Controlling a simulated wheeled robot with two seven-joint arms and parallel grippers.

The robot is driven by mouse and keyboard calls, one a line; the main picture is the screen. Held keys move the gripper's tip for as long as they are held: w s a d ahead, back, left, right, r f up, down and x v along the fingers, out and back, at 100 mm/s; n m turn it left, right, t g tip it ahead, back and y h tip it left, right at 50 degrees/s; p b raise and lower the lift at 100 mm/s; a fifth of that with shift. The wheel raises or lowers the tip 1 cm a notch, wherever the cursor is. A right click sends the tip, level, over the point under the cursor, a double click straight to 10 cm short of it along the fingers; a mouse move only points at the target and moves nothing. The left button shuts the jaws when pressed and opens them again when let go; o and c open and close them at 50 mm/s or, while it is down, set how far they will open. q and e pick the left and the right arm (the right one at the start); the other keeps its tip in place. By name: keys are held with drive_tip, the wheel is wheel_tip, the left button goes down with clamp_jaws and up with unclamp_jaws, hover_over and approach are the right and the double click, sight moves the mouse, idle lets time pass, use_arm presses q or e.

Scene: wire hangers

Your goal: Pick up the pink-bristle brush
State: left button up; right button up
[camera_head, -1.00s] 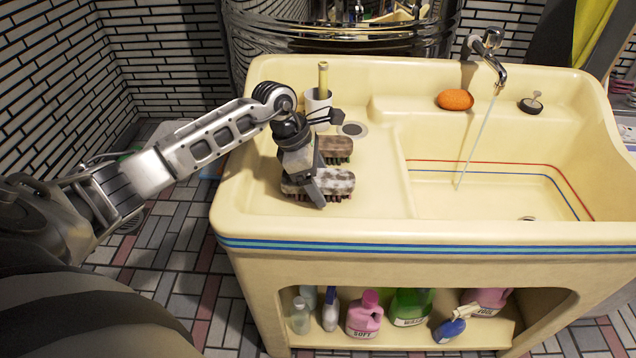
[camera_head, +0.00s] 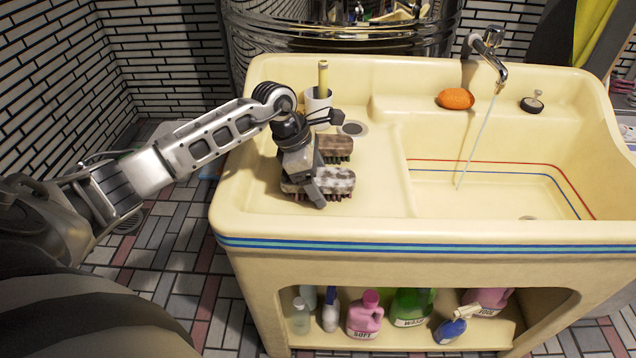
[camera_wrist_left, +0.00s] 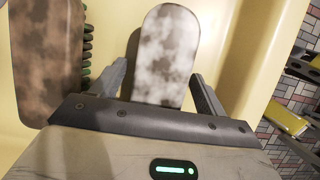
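A brush with a mottled pale grey back (camera_head: 337,180) lies bristles down on the sink's left ledge. Its bristles look dark in the head view, and their colour is hard to tell. It also shows in the wrist view (camera_wrist_left: 166,55). My left gripper (camera_head: 314,188) is over this brush, pointing down. In the wrist view its open fingers (camera_wrist_left: 160,88) stand on either side of the brush, with a gap showing on the left side. A brown mottled brush (camera_head: 335,146) lies just behind; the wrist view shows dark green bristles on it (camera_wrist_left: 45,60). My right gripper is out of view.
A white cup (camera_head: 318,103) with a yellowish handle in it stands behind the brushes, beside a round drain. The cream sink (camera_head: 440,232) has a basin at right under a running tap (camera_head: 489,50). An orange sponge (camera_head: 455,98) lies on the back ledge. Bottles fill the shelf below.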

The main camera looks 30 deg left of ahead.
use_arm(q)
drive_tip(key=c, duration=0.9)
drive_tip(key=shift+r, duration=0.1)
